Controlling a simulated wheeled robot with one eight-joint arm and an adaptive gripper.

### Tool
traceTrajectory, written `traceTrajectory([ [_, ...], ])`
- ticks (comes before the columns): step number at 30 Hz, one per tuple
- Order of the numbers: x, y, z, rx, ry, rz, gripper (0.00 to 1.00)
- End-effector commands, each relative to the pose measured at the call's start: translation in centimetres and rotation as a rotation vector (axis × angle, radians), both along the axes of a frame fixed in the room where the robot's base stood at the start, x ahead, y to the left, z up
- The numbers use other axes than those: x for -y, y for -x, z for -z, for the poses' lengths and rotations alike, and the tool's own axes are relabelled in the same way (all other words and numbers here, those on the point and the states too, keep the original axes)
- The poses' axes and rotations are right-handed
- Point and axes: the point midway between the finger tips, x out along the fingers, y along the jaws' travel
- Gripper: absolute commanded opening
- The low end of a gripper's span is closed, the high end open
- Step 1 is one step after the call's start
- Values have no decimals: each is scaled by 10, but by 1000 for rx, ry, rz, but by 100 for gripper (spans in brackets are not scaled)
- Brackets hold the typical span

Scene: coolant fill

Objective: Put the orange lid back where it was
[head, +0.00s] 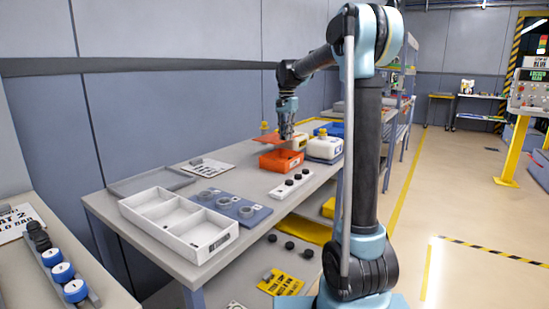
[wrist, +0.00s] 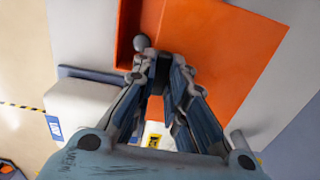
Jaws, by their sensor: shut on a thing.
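The orange lid (wrist: 225,50) is a flat panel that fills much of the upper wrist view. My gripper (wrist: 160,62) is shut on it near its lower left edge. In the head view the lid (head: 266,138) shows as a thin orange sheet at the left of my gripper (head: 287,136). The orange bin (head: 281,161) stands on the bench below my gripper. Its red-orange wall (wrist: 126,40) shows beside the lid in the wrist view. The gap between lid and bin is hard to judge, and the grip itself is partly hidden by the fingers.
A white jug (head: 325,149) with a blue label stands right of the bin; another pale container is partly hidden behind my gripper. A white strip with black knobs (head: 290,186), a blue plate with rings (head: 228,204) and a white divided tray (head: 178,222) lie nearer.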

Motion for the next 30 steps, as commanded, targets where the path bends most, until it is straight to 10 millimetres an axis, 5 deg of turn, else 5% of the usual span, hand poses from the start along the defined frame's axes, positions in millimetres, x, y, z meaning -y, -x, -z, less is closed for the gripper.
traceTrajectory([
  [11,-7,6,-5,0,0,-12,0],
  [23,21,57,-60,-1,-1,-18,0],
  [30,24,62,-35,-1,-1,-20,0],
])
